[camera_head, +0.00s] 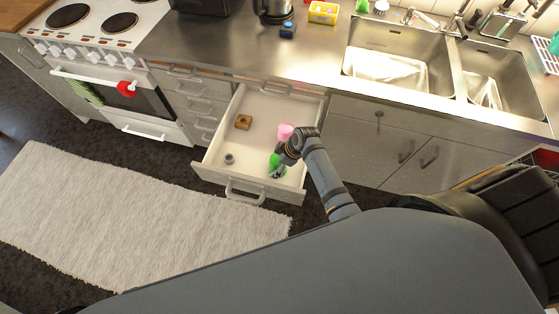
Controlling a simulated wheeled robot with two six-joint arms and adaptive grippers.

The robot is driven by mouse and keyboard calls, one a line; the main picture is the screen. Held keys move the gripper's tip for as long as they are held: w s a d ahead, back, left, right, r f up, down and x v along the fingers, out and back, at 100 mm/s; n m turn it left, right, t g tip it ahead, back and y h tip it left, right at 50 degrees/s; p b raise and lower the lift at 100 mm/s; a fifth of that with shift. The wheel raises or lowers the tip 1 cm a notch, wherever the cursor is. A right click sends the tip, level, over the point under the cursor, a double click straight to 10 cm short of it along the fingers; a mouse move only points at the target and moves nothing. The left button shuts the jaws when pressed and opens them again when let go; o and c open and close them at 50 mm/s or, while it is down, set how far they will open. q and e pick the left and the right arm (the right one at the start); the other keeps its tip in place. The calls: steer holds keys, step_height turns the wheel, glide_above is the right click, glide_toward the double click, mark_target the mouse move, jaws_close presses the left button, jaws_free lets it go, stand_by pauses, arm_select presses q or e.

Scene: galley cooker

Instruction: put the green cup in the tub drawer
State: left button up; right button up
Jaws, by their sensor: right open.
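The green cup (273,161) shows inside the outline of the open drawer (222,172), toward its front right. My right gripper (277,171) is over the drawer right at the green cup and partly covers it. The gripper is open. I cannot tell whether its fingers touch the cup, or whether the cup rests fully on the drawer floor. My left gripper is not in view.
The drawer also holds a pink cup (285,130), a brown wooden block (243,121) and a small grey object (229,158). The counter (240,45) with the sinks (400,45) is behind. A cooker (95,40) stands at the left, and a pale rug (130,215) lies in front.

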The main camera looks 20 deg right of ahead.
steer(key=v, duration=1.2)
steer(key=shift+d, duration=0.1)
